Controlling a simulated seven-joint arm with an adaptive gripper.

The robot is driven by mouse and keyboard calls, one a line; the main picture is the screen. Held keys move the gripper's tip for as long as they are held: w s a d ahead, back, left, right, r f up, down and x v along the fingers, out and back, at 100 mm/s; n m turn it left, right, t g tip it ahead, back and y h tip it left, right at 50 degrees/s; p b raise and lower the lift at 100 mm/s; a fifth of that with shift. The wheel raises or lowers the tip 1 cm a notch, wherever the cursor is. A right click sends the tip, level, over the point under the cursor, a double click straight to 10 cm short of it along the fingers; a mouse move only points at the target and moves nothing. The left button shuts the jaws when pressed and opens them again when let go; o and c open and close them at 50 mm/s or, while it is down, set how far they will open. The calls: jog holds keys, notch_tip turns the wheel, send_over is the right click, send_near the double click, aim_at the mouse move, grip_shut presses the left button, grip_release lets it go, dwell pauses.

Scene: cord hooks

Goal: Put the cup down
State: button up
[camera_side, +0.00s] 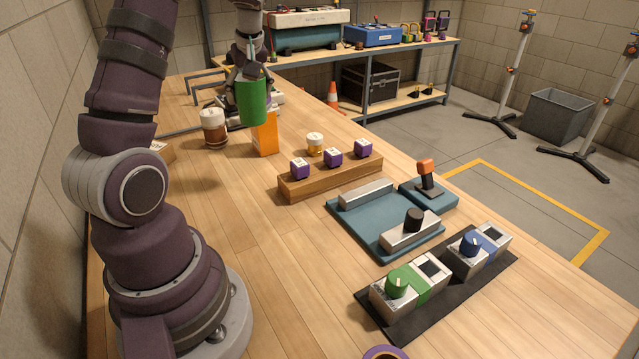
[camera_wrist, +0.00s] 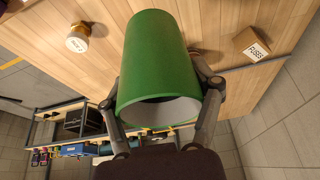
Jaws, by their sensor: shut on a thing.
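The green cup (camera_side: 251,103) is held in my gripper (camera_side: 250,88), roughly upright in the side view, over the far part of the wooden bench (camera_side: 225,235). Its lower end overlaps the top of an orange box (camera_side: 264,137) in the picture; I cannot tell whether they touch. In the wrist view the green cup (camera_wrist: 158,55) fills the middle, its open end toward the camera. My gripper (camera_wrist: 163,92) has one finger on each side of it. The cup hides what lies directly behind it in that view.
A brown jar with a white lid (camera_side: 213,128) stands left of the cup, and a smaller lidded jar (camera_side: 315,144) to its right. A box marked FUSES (camera_wrist: 252,46) shows in the wrist view. The bench's near left is bare.

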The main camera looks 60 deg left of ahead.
jog(key=d, duration=2.3)
jog(key=shift+n, duration=0.4)
notch_tip(320, 180, down, 14)
jog(key=shift+w+f, duration=0.1)
jog(key=shift+w, duration=0.05)
jog(key=shift+f, duration=0.25)
jog(key=o, duration=1.1)
jog(key=shift+c, duration=0.2)
